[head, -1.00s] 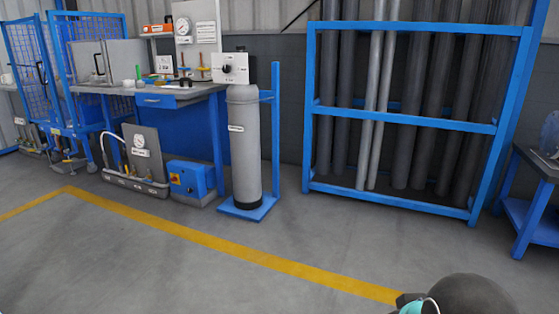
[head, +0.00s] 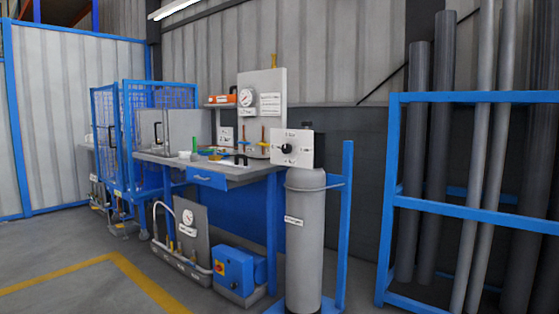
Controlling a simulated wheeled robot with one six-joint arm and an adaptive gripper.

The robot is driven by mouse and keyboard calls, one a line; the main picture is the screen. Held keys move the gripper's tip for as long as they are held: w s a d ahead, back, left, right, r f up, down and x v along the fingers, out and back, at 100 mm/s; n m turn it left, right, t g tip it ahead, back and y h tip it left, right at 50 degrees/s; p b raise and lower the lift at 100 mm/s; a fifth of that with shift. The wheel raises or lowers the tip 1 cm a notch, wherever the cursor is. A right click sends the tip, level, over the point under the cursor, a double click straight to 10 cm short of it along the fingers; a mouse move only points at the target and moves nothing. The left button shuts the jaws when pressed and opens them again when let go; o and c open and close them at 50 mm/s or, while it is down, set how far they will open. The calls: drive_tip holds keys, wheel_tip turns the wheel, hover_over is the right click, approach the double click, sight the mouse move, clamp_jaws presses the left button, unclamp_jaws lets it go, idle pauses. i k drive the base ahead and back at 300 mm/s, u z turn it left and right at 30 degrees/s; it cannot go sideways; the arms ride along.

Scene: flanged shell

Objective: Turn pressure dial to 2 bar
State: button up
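A white panel with a black dial knob (head: 287,149) sits on top of a grey gas cylinder (head: 304,249), right of the workbench. A round white gauge (head: 247,97) is on a grey board behind the bench. Another round gauge (head: 188,218) is on a grey plate on the floor unit. I cannot tell from the labels which of these is the pressure dial. My gripper is not in view.
The workbench (head: 222,176) holds small tools and valves. A blue pump box (head: 235,271) stands on the floor below. A blue rack (head: 470,212) with long grey pipes stands at the right. Blue mesh cages (head: 165,95) stand left. Floor with a yellow line (head: 140,278) is clear in front.

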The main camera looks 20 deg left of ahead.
sight(285, 148)
drive_tip(key=u, duration=1.2)
drive_tip(key=i, duration=1.25)
drive_tip(key=u, duration=0.1)
